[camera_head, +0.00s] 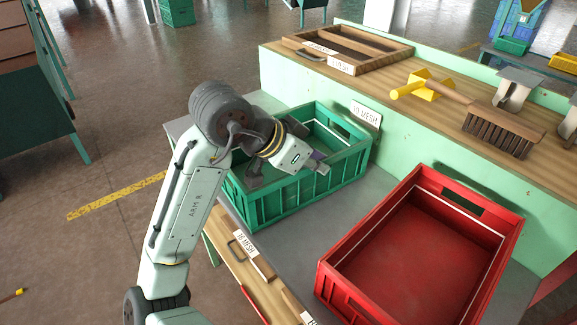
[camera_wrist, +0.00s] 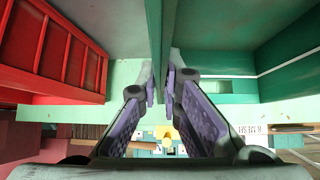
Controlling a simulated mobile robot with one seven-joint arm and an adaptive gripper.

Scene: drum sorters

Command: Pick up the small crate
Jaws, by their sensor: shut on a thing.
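The small crate is most likely the green slatted crate (camera_head: 300,201), which is upright on the grey bench top in the head view. My gripper (camera_head: 320,164) reaches over it from the left, at the wall nearest the red crate. In the wrist view, my gripper's (camera_wrist: 166,85) purple-padded fingers stand on either side of that thin green wall (camera_wrist: 161,35), shut on it. The crate's inside shows to the right of the fingers. My wrist hides part of the crate's interior in the head view. I cannot tell any gap beneath the crate.
A larger red crate (camera_head: 410,245) stands to the right, apart from the green one; it also shows in the wrist view (camera_wrist: 55,55). Behind is a raised wooden shelf (camera_head: 375,85) with a wooden frame (camera_head: 345,48), a yellow-handled tool (camera_head: 425,86) and a brush (camera_head: 500,132).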

